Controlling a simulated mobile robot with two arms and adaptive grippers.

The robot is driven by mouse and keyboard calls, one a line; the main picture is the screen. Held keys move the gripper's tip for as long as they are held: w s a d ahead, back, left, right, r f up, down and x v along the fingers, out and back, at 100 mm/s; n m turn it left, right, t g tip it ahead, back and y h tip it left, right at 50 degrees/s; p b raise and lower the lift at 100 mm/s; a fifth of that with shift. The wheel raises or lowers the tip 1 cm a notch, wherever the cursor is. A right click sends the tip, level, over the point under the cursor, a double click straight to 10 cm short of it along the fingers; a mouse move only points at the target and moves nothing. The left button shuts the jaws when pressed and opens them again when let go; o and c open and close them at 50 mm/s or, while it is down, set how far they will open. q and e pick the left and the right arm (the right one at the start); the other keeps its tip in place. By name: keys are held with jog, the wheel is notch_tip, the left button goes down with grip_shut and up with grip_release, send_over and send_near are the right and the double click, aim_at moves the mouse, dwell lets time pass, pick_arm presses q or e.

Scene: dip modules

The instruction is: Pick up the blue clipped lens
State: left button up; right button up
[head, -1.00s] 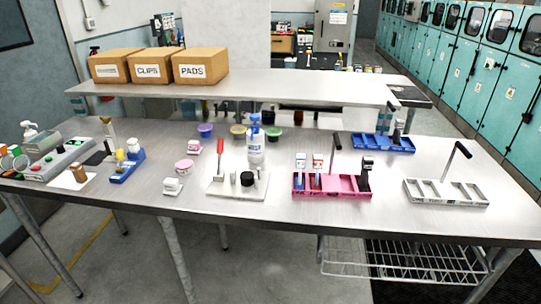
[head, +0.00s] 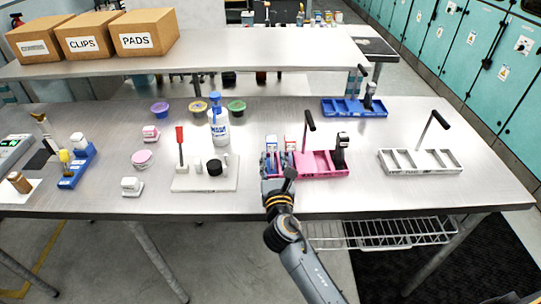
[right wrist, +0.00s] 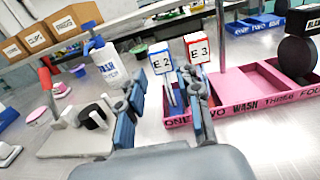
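The blue clipped lens appears to be the piece with a blue-edged tag marked E 2 (right wrist: 160,60), standing upright in the left end of the pink tray (right wrist: 262,98). It also shows in the head view (head: 271,144), partly behind my gripper. A red-edged piece marked E 3 (right wrist: 197,50) stands close to its right. My right gripper (right wrist: 166,92) is open, its two blue-padded fingers apart, with the E 2 piece seen between and just beyond them. In the head view my right gripper (head: 277,172) is at the tray's front left. The lens itself is hard to make out.
A white board (head: 203,180) with a red-handled tool and a black knob lies left of the tray. A white and blue bottle (head: 219,128) stands behind. A dark upright piece (head: 341,150) stands in the tray's right. A white tray (head: 420,167) lies farther right.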

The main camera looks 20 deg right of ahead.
aim_at(272, 147)
jog(key=x, duration=0.2)
jog(key=shift+w+d+f, duration=0.1)
jog(key=shift+w+f, duration=0.1)
jog(key=shift+w, duration=0.3)
jog(key=x, duration=0.4)
jog(key=shift+r+p, duration=0.2)
jog(key=shift+p, duration=0.1)
jog(key=shift+w+f, duration=0.1)
jog(key=shift+w, duration=0.3)
jog(key=shift+w+d, duration=0.1)
pick_arm(q)
jog(key=shift+w+a+r, duration=0.1)
jog(key=shift+w+r, duration=0.25)
jog(key=shift+w, duration=0.05)
pick_arm(e)
grip_shut()
